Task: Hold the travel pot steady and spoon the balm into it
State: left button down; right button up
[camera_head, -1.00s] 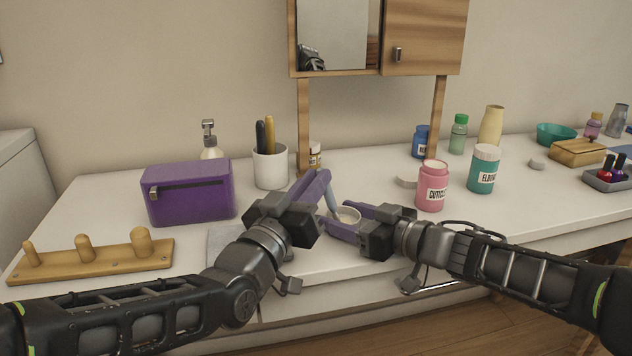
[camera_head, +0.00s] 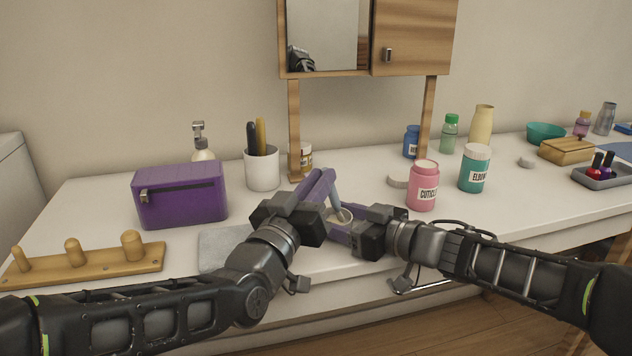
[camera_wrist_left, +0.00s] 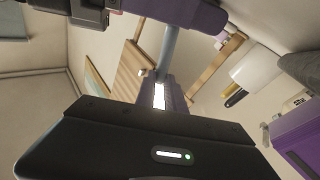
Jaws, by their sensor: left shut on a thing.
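My left gripper (camera_head: 324,184) is shut on the blue-grey handle of a spoon (camera_head: 335,197), which slants down into the small travel pot (camera_head: 346,217). The handle also shows between the purple fingers in the left wrist view (camera_wrist_left: 170,50). The spoon's bowl is hidden. My right gripper (camera_head: 343,228) has its purple fingers around the pot, which stands at the counter's front and is partly hidden by them. A pink jar labelled CUTICLE (camera_head: 423,187) stands open to the right, with pale stuff at its mouth.
A purple bag (camera_head: 180,195), a grey cloth (camera_head: 222,248), a wooden peg rack (camera_head: 85,262) and a white cup (camera_head: 262,168) are to the left.

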pick_arm(q)
notch_tip(320, 180, up, 7)
dwell(0.9)
dwell(0.4)
pick_arm(e)
jog(key=o, duration=1.4)
jog(key=v, duration=1.2)
jog(key=shift+s, duration=0.1)
